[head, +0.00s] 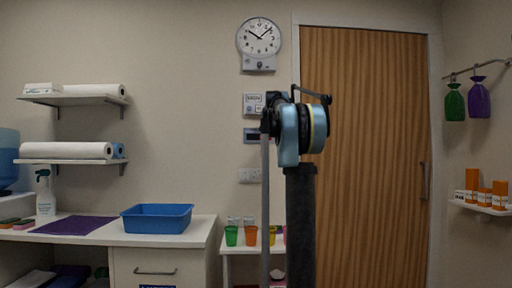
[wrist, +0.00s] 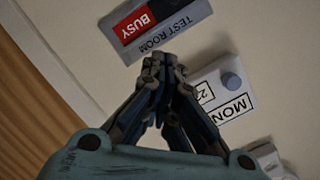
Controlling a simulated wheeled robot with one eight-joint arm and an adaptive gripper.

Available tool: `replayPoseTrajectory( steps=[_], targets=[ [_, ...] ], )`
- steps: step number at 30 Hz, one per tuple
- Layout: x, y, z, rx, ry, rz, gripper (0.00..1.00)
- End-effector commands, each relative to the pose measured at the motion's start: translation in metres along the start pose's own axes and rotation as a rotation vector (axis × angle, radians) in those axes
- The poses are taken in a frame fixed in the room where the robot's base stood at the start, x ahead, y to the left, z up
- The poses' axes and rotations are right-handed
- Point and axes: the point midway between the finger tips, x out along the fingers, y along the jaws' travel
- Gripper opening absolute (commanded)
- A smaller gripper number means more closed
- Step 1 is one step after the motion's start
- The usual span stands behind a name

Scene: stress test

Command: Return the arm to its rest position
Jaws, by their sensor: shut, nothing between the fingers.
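My arm (head: 301,132) rises upright in the middle of the head view, in front of the wall and the door's left edge. Its dark lower link runs down to the bottom of the picture, with a blue joint on top. My gripper (wrist: 163,68) shows in the wrist view with its two dark fingers closed together at the tips and nothing held between them. It faces the wall, pointing at a grey sign with a red BUSY label (wrist: 140,22). The gap between fingertips and wall cannot be judged.
A counter (head: 195,228) with a blue tray (head: 157,219) stands at left. Several coloured cups, including a green one (head: 231,236), stand on a lower table behind my arm. A wooden door (head: 375,150) is behind right; a small shelf (head: 480,207) holds orange boxes at far right.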

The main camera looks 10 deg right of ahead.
Motion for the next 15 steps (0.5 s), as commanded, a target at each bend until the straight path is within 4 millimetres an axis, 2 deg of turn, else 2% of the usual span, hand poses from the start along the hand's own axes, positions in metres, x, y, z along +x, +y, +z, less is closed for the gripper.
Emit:
replayPoseTrajectory(
  steps=[5, 8, 11, 15],
  targets=[
    [-0.003, 0.001, 0.002, -0.003, -0.005, 0.001, 0.00],
    [-0.011, 0.005, 0.015, -0.020, -0.030, 0.006, 0.00],
    [-0.029, 0.015, 0.042, -0.057, -0.085, 0.019, 0.00],
    [-0.065, 0.039, 0.095, -0.131, -0.190, 0.047, 0.00]
  ],
)
